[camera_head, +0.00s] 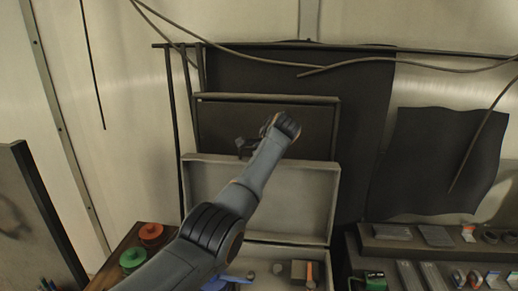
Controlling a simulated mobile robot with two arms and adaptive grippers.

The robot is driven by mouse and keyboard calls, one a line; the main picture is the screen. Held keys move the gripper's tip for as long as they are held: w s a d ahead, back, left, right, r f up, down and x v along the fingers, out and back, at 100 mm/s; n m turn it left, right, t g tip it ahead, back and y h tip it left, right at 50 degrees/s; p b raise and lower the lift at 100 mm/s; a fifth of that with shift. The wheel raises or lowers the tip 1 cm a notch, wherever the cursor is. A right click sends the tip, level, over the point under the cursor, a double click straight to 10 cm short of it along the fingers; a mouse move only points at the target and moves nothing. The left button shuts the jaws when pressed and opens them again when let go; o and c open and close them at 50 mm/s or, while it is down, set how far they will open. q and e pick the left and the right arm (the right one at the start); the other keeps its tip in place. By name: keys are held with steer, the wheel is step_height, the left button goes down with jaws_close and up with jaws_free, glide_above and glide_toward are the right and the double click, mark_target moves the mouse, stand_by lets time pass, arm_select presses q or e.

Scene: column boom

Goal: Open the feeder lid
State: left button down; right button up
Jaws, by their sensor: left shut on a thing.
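The feeder is a grey box (318,256) at the lower middle, with its inside showing. Its grey lid (295,192) stands up at the back of the box, raised and open. My left arm reaches up across the box and partly covers it and the lid. My left gripper (243,148) is small and dark at the lid's top edge, shut on the lid. The exact contact is hard to see against the dark panel behind. My right gripper is not in view.
A framed dark panel (315,125) and a dark hanging sheet (360,130) are behind the lid. Red (151,232) and green (133,258) spools sit on a wooden surface at left. A dark tray (400,245) with small parts is at right. Cables hang above.

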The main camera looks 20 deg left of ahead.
arm_select(q)
steer(key=c, duration=1.4)
jaws_free()
steer(key=v, duration=1.2)
steer(key=shift+w, duration=0.1)
